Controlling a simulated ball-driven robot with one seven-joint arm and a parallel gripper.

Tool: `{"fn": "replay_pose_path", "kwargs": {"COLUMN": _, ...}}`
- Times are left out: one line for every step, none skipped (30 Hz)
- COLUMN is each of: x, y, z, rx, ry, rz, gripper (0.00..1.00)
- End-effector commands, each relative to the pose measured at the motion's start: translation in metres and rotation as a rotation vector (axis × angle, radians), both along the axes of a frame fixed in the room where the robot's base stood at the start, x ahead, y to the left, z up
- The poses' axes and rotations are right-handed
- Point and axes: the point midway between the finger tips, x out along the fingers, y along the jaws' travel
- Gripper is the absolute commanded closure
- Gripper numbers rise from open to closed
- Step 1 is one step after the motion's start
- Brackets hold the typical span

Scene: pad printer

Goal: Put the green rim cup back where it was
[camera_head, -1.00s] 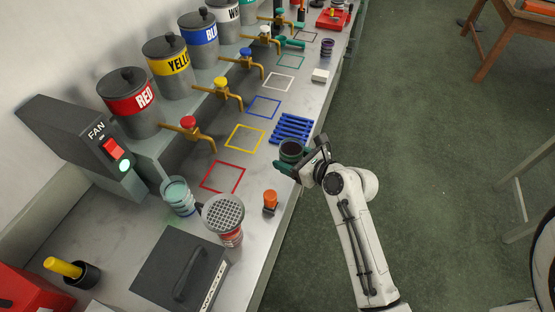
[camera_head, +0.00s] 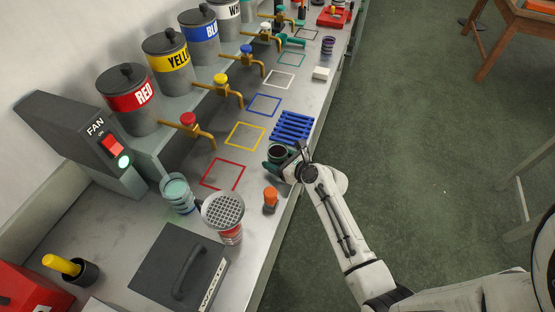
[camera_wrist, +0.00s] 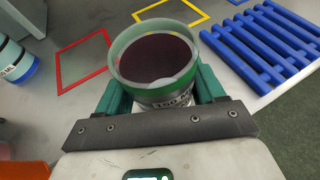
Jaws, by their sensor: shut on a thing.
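The green rim cup (camera_wrist: 150,85) has a green band around its rim and dark contents. It is upright between the green fingers of my gripper (camera_wrist: 158,100), which are shut on it. In the head view the cup (camera_head: 277,152) is at the bench's front side, between the red square and the blue rack, with my gripper (camera_head: 279,162) around it. I cannot tell whether its base touches the bench. A green square outline (camera_head: 291,60) is farther back along the bench.
A blue slatted rack (camera_head: 292,127) lies just beyond the cup. Red (camera_head: 223,175) and yellow (camera_head: 246,136) square outlines are bare. An orange-topped item (camera_head: 270,198) and a mesh-topped can (camera_head: 225,212) stand nearer. Colour pots with taps line the wall, beside a fan switch box (camera_head: 95,145).

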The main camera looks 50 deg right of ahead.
Motion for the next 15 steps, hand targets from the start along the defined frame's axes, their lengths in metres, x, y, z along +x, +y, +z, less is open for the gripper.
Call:
{"fn": "replay_pose_path", "kwargs": {"x": 0.0002, "y": 0.0000, "z": 0.0008, "rx": 0.000, "ry": -0.001, "rz": 0.000, "gripper": 0.65}}
{"fn": "replay_pose_path", "kwargs": {"x": 0.0002, "y": 0.0000, "z": 0.0008, "rx": 0.000, "ry": -0.001, "rz": 0.000, "gripper": 0.65}}
{"fn": "replay_pose_path", "kwargs": {"x": 0.0001, "y": 0.0001, "z": 0.0008, "rx": 0.000, "ry": -0.001, "rz": 0.000, "gripper": 0.65}}
{"fn": "replay_pose_path", "kwargs": {"x": 0.0001, "y": 0.0002, "z": 0.0005, "rx": 0.000, "ry": -0.001, "rz": 0.000, "gripper": 0.65}}
{"fn": "replay_pose_path", "kwargs": {"x": 0.0002, "y": 0.0002, "z": -0.0001, "rx": 0.000, "ry": 0.000, "rz": 0.001, "gripper": 0.65}}
{"fn": "replay_pose_path", "kwargs": {"x": 0.0002, "y": 0.0003, "z": -0.0014, "rx": 0.000, "ry": 0.000, "rz": 0.001, "gripper": 0.65}}
{"fn": "replay_pose_path", "kwargs": {"x": 0.0002, "y": 0.0004, "z": -0.0024, "rx": 0.000, "ry": 0.000, "rz": 0.001, "gripper": 0.65}}
{"fn": "replay_pose_path", "kwargs": {"x": 0.0002, "y": 0.0005, "z": -0.0025, "rx": 0.000, "ry": 0.000, "rz": 0.001, "gripper": 0.31}}
{"fn": "replay_pose_path", "kwargs": {"x": 0.0002, "y": 0.0005, "z": -0.0018, "rx": 0.000, "ry": -0.001, "rz": 0.001, "gripper": 0.27}}
{"fn": "replay_pose_path", "kwargs": {"x": 0.0002, "y": 0.0004, "z": -0.0018, "rx": 0.000, "ry": 0.000, "rz": 0.001, "gripper": 0.24}}
{"fn": "replay_pose_path", "kwargs": {"x": 0.0002, "y": 0.0005, "z": -0.0018, "rx": 0.000, "ry": 0.000, "rz": 0.001, "gripper": 0.21}}
{"fn": "replay_pose_path", "kwargs": {"x": 0.0002, "y": 0.0004, "z": -0.0018, "rx": 0.000, "ry": 0.000, "rz": 0.001, "gripper": 0.17}}
{"fn": "replay_pose_path", "kwargs": {"x": 0.0002, "y": 0.0004, "z": -0.0018, "rx": 0.000, "ry": 0.000, "rz": 0.001, "gripper": 0.15}}
{"fn": "replay_pose_path", "kwargs": {"x": 0.0001, "y": 0.0004, "z": -0.0018, "rx": 0.000, "ry": 0.000, "rz": 0.001, "gripper": 0.12}}
{"fn": "replay_pose_path", "kwargs": {"x": 0.0001, "y": 0.0004, "z": -0.0018, "rx": 0.000, "ry": 0.000, "rz": 0.001, "gripper": 0.08}}
